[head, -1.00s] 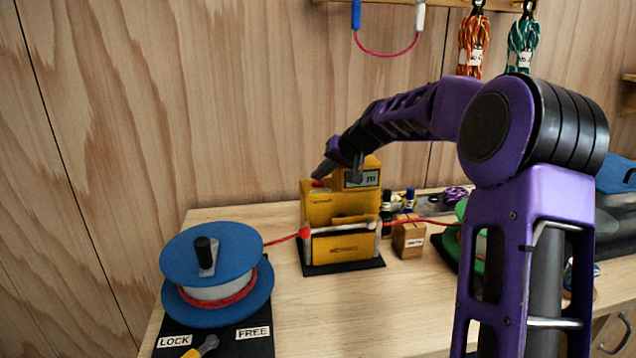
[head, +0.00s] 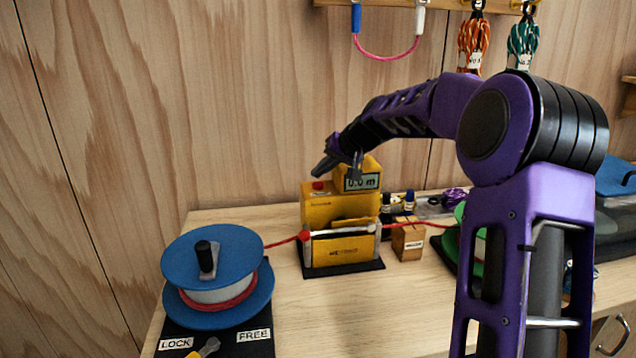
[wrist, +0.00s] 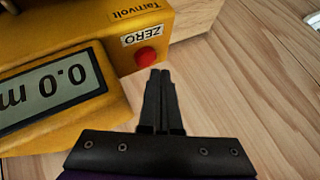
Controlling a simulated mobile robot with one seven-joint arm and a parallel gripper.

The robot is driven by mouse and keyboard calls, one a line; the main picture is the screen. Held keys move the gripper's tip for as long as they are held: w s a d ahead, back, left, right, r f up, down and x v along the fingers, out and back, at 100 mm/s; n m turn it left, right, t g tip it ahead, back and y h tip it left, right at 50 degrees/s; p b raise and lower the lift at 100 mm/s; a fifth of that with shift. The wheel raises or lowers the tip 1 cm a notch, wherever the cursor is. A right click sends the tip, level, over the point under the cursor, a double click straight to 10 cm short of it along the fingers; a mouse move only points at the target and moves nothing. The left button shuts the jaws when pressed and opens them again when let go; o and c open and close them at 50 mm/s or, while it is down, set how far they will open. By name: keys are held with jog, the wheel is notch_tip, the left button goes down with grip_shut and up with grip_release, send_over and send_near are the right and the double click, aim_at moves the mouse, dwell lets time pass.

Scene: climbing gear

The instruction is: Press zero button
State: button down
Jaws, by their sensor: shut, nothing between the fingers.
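A yellow measuring device (head: 322,207) stands on the bench with a red button (head: 318,186) on its top left. In the wrist view the red button (wrist: 147,57) sits beside a label reading ZERO (wrist: 142,36). The device's display (head: 361,182) reads 0.0 m; it also shows upside down in the wrist view (wrist: 52,90). My gripper (head: 319,172) is above the button in the head view. In the wrist view my gripper (wrist: 158,74) has its fingers together, with their tips just short of the button in the picture. I see a gap above the button in the head view.
A blue reel (head: 212,252) with a red cord stands at the left, near LOCK and FREE labels. The red cord runs to the device. A small wooden block (head: 408,238) is right of it. A pink sling (head: 386,53) hangs above.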

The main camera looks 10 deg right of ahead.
aim_at(320, 186)
jog(key=shift+r+p, duration=1.8)
jog(key=shift+r, duration=0.75)
